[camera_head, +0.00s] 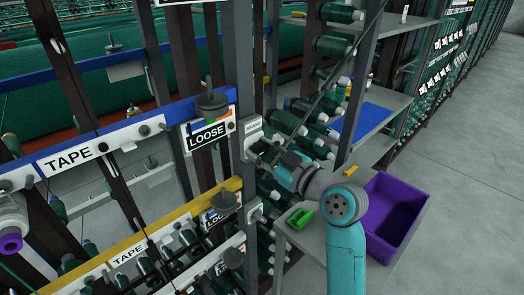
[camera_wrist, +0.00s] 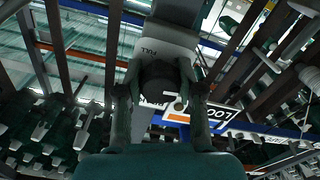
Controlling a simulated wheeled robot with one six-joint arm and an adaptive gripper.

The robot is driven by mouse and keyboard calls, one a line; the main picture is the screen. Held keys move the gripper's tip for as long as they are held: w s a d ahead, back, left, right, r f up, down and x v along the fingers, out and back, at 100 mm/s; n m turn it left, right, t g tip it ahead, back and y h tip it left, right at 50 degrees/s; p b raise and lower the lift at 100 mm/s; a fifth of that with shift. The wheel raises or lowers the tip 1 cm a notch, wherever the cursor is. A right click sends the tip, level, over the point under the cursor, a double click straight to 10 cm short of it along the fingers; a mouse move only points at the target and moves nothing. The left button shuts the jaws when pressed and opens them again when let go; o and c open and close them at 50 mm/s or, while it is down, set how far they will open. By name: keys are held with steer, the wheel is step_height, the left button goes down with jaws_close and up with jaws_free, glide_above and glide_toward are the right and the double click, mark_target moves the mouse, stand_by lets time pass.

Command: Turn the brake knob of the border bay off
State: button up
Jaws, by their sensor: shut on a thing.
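My gripper (camera_head: 262,149) reaches left to a pale plate (camera_head: 252,130) on the grey upright at the right end of the blue rail. In the wrist view, my gripper (camera_wrist: 160,92) has one finger on each side of a dark round knob (camera_wrist: 158,78) and is shut on it. In the head view the knob is mostly hidden by the fingers. The knob's pointer and setting cannot be made out.
A LOOSE sign (camera_head: 207,133) and a TAPE sign (camera_head: 68,156) hang along the blue rail. Another pale plate (camera_head: 254,212) sits lower, by the yellow rail (camera_head: 150,222). A grey shelf (camera_head: 300,238) with a green item (camera_head: 300,219) and a purple bin (camera_head: 393,215) stand beside my arm.

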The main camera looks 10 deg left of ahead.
steer(key=n, duration=0.4)
steer(key=shift+w+n, duration=0.1)
steer(key=shift+n, duration=0.2)
steer(key=shift+d+n, duration=0.1)
steer(key=shift+n, duration=1.8)
steer(key=o, duration=1.1)
steer(key=shift+o, duration=0.2)
steer(key=shift+d, duration=0.1)
steer(key=v, duration=1.2)
